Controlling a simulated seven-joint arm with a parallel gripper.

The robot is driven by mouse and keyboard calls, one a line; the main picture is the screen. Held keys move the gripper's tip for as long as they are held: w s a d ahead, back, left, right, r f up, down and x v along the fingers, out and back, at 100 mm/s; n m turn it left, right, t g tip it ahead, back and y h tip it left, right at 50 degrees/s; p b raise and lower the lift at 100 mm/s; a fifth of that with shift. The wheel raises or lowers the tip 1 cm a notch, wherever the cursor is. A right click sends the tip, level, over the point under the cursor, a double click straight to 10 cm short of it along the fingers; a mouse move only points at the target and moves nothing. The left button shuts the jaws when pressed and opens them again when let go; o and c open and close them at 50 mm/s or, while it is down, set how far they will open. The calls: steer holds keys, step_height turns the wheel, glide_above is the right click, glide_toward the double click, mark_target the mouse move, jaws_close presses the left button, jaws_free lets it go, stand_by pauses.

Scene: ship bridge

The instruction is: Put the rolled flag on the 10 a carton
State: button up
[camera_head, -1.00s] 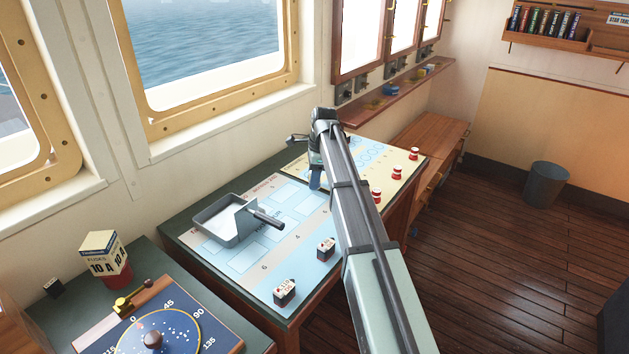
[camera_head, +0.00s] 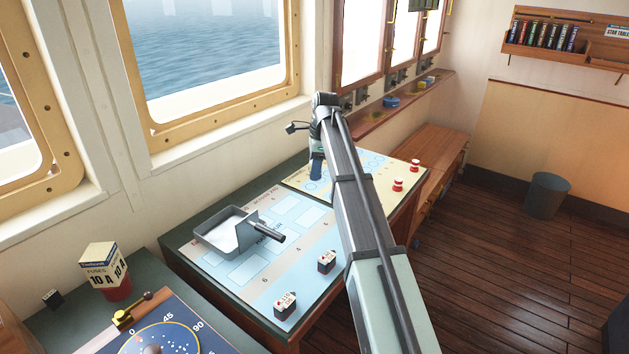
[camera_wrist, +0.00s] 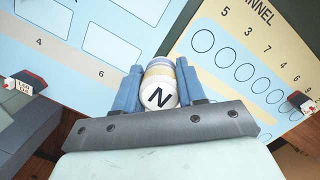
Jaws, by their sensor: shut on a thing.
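My gripper (camera_wrist: 160,75) is shut on the rolled flag (camera_wrist: 159,92), a short pale roll with a round white end marked N, in the wrist view. Its blue fingers press the roll from both sides. In the head view my gripper (camera_head: 316,167) is over the far part of the chart table, and the roll cannot be made out there. The 10 A carton (camera_head: 104,264), a cream, blue and red fuse box, stands upright on the green desk at the lower left, well apart from my gripper.
A grey tray with a handle (camera_head: 225,235) lies on the blue chart (camera_head: 292,243), between gripper and carton. Two small dark-and-white blocks (camera_head: 326,262) stand near the chart's front edge. Red-and-white pieces (camera_head: 398,185) stand right of my arm. A brass-armed plotting board (camera_head: 165,335) lies before the carton.

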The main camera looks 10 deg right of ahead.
steer(key=shift+r, duration=1.05)
steer(key=s+a+r+n, duration=0.2)
steer(key=a, duration=1.4)
step_height(320, 180, up, 11)
steer(key=m, duration=0.1)
glide_above(93, 251)
steer(key=shift+d+f, duration=0.15)
steer(key=shift+f, duration=2.4)
steer(key=shift+d+f, duration=0.15)
steer(key=shift+f, duration=2.35)
steer(key=o, duration=1)
steer(key=shift+f, duration=0.1)
